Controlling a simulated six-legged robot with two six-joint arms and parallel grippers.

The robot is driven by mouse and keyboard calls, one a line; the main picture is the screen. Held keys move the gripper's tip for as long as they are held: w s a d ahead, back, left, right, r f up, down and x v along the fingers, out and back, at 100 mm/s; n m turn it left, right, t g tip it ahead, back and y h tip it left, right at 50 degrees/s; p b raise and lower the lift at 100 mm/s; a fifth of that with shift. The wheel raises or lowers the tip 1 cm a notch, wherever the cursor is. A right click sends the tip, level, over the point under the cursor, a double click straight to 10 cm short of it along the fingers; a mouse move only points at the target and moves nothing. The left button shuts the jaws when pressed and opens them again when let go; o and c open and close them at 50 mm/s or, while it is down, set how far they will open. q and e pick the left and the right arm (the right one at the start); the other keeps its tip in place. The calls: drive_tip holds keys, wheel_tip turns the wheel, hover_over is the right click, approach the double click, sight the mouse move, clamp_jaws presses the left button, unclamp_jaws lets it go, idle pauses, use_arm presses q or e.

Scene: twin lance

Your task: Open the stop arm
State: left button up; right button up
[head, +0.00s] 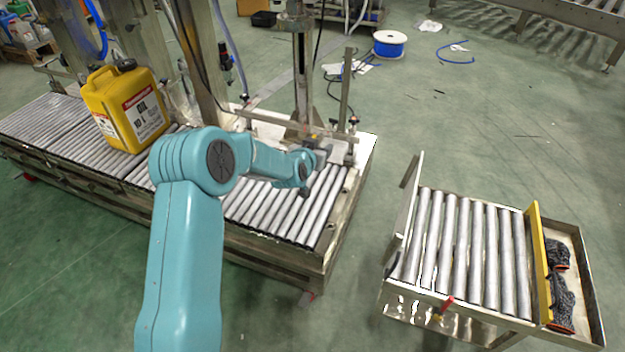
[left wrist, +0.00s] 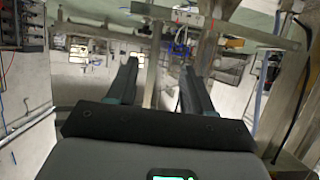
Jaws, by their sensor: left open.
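A thin metal bar (head: 275,121), which looks like the stop arm, runs level across the roller conveyor near its right end, by an upright post. In the left wrist view a metal bar (left wrist: 225,25), probably the same one, crosses the top, beyond the fingertips. My left gripper (head: 314,172) is over the rollers at the conveyor's end, on the near side of the bar. In the left wrist view its two fingers (left wrist: 160,66) are apart with nothing between them. I cannot tell whether it touches anything. My right gripper is not in view.
A yellow canister (head: 125,108) stands on the conveyor (head: 270,212) at left. A separate roller cart (head: 470,250) with a yellow plate and dark gloves (head: 560,290) stands at right, across a floor gap. A blue cable spool (head: 389,44) lies behind. Metal posts rise behind the conveyor.

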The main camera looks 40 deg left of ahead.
use_arm(q)
wheel_tip(320, 180, down, 6)
drive_tip(key=s+t+b, duration=0.1)
drive_tip(key=t+b, duration=0.2)
drive_tip(key=b, duration=0.3)
drive_tip(key=shift+s+d+f+y+b, duration=0.15)
drive_tip(key=shift+s+d+y+b, duration=0.1)
drive_tip(key=shift+s+y+b, duration=0.15)
